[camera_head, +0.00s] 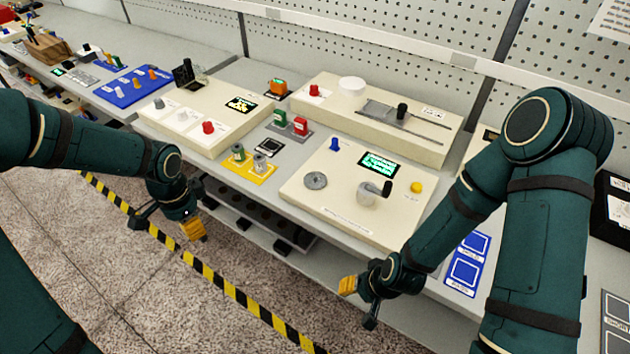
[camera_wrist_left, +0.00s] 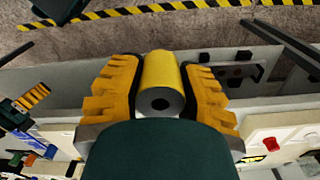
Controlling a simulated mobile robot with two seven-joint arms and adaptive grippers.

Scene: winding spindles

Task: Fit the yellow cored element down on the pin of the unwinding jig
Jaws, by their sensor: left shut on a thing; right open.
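My left gripper (camera_head: 193,229) hangs in front of the bench, over the floor. In the left wrist view its orange fingers (camera_wrist_left: 162,100) are shut on the yellow cored element (camera_wrist_left: 160,70), a yellow cylinder with a dark round hole in its grey end face. I cannot make the element out in the head view. A cream panel (camera_head: 300,197) on the bench carries a flat grey disc (camera_head: 316,181) and a grey drum with a black crank (camera_head: 372,193). This may be the unwinding jig; its pin is not clear. My right gripper (camera_head: 356,298) is open near the bench's front edge.
A yellow base (camera_head: 243,172) with two small cored pieces sits left of the panel. Behind are red and green blocks (camera_head: 291,123) and a long cream unit (camera_head: 340,115). Left stands another cream panel (camera_head: 180,140). The floor has a striped tape line (camera_head: 210,275).

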